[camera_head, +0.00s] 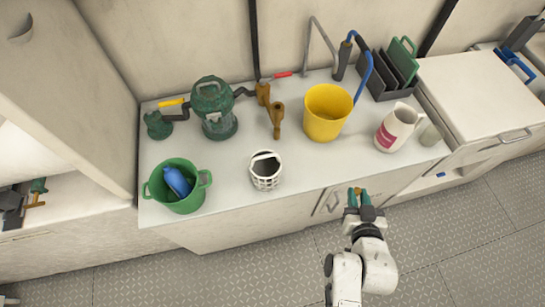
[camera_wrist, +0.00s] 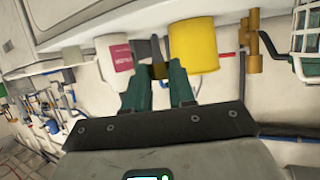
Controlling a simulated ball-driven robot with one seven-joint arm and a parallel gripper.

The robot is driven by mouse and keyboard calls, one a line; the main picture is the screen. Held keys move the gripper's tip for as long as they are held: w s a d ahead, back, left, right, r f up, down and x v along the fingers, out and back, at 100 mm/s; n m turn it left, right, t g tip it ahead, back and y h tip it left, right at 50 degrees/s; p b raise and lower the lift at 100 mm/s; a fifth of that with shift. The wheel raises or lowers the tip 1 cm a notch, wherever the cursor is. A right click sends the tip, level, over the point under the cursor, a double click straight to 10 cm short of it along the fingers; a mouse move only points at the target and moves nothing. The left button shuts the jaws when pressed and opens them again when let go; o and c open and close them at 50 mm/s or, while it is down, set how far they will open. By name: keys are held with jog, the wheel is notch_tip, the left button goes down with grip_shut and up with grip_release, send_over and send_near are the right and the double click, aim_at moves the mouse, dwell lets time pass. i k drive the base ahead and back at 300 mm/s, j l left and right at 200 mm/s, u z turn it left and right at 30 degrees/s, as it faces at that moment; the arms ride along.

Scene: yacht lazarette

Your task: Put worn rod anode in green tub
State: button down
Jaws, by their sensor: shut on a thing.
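My gripper (camera_head: 358,196) is in front of the counter's front edge, over the floor side, with its green fingers closed on a small brownish-orange piece (camera_head: 357,191). I take this to be the worn rod anode; most of it is hidden by the fingers. In the wrist view a bit of the anode (camera_wrist: 158,71) shows between the two green fingertips. The green tub (camera_head: 188,206) stands at the front left of the counter, well left of my gripper. It has two handles and a blue bottle (camera_head: 177,181) inside. The tub is not visible in the wrist view.
A white openwork basket (camera_head: 266,177) stands between the tub and my gripper. Behind are a green canister (camera_head: 214,120), a brown pipe fitting (camera_head: 277,118), a yellow bucket (camera_head: 321,125) and a white jug (camera_head: 393,132). The counter's front strip right of the basket is clear.

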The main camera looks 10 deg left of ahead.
aim_at(164, 175)
jog(key=k+j+u, duration=0.15)
jog(key=u, duration=0.9)
